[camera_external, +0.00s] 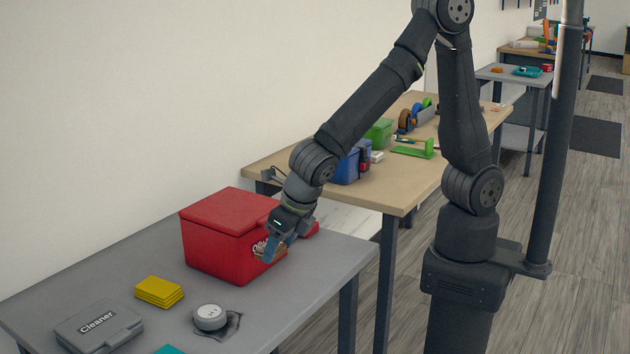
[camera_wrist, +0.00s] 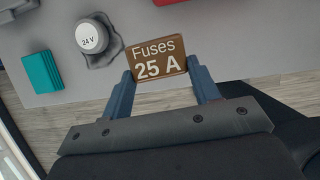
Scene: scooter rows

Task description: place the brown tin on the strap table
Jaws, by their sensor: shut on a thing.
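The brown tin, labelled "Fuses 25 A" (camera_wrist: 157,58), is held between the two blue fingertips of my gripper (camera_wrist: 161,75), which is shut on it. In the external view my gripper (camera_external: 277,247) is in front of the red box at the near grey table (camera_external: 300,285), and only a little of the tin shows. In the wrist view the tin appears across the table's edge, with floor below it. Which table is the strap table I cannot tell; no strap is clearly visible.
The grey table carries a red lidded box (camera_external: 218,235), yellow pads (camera_external: 159,291), a round white-topped 24 V thing (camera_external: 209,317), a grey Cleaner case (camera_external: 98,328) and a teal block (camera_wrist: 42,72). A wooden table (camera_external: 405,200) behind holds blue and green bins.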

